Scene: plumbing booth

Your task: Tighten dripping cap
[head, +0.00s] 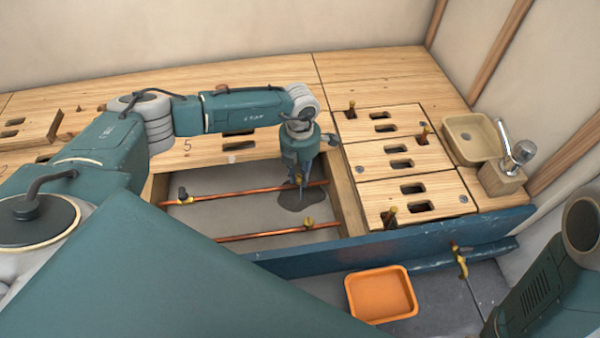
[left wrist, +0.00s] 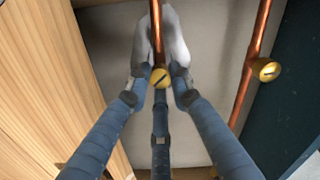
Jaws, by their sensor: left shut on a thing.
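In the head view my left gripper (head: 300,182) points down into the open floor bay, at the right part of the far copper pipe (head: 245,194). In the left wrist view a round brass cap with a dark slot (left wrist: 160,78) sits on this pipe (left wrist: 156,25). The fingers of my left gripper (left wrist: 161,82) are shut around this cap. In the head view the gripper hides the cap. A dark wet patch (head: 308,203) lies on the bay floor below it. My right gripper is out of view.
The near copper pipe (head: 265,234) carries another brass cap (head: 308,224), apart from my fingers. Slotted wooden panels (head: 430,200) with upright fittings lie right of the bay. A blue beam (head: 400,245) runs along the front. An empty orange tray (head: 380,293) stands in front of it.

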